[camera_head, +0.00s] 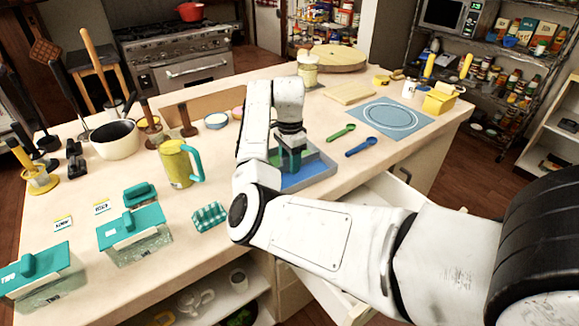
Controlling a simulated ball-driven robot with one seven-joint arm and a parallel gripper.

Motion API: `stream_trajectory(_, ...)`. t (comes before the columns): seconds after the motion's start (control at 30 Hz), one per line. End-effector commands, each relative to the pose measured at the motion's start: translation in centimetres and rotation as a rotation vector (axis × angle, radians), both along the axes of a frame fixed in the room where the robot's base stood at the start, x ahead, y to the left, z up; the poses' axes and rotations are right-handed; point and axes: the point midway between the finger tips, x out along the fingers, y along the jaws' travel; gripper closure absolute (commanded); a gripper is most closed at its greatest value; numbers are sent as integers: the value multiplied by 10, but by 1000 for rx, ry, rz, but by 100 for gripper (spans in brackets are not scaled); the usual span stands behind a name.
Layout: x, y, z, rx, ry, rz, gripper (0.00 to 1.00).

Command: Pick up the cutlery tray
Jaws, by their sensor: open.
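The cutlery tray (315,169) is a grey-blue shallow tray with a blue inside, lying on the countertop near its front edge, right of the middle of the picture. My gripper (291,172) points down over the tray's left part, its dark fingers at or just above the tray. It is open. I cannot tell whether the fingers touch the tray. My white arm hides the tray's left side and part of its front.
A yellow mug (176,166) stands left of my arm. A green spoon (341,132) and a blue spoon (361,147) lie right of the tray, before a blue mat (425,120). Teal-lidded boxes (133,235) stand front left. An open drawer (400,205) juts out below the counter.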

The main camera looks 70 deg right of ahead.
Motion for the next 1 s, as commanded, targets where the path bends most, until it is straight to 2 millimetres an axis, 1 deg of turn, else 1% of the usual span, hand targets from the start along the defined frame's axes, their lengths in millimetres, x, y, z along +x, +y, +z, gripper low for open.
stream_trajectory(0.1, 0, 0, -4, -1, -1, -1, 53)
stream_trajectory(0.27, 0, 0, -4, -1, -1, -1, 53)
stream_trajectory(0.37, 0, 0, -4, -1, -1, -1, 61)
stream_trajectory(0.77, 0, 0, -4, -1, -1, -1, 99)
stream_trajectory(1.0, 0, 0, -3, -2, -1, -1, 100)
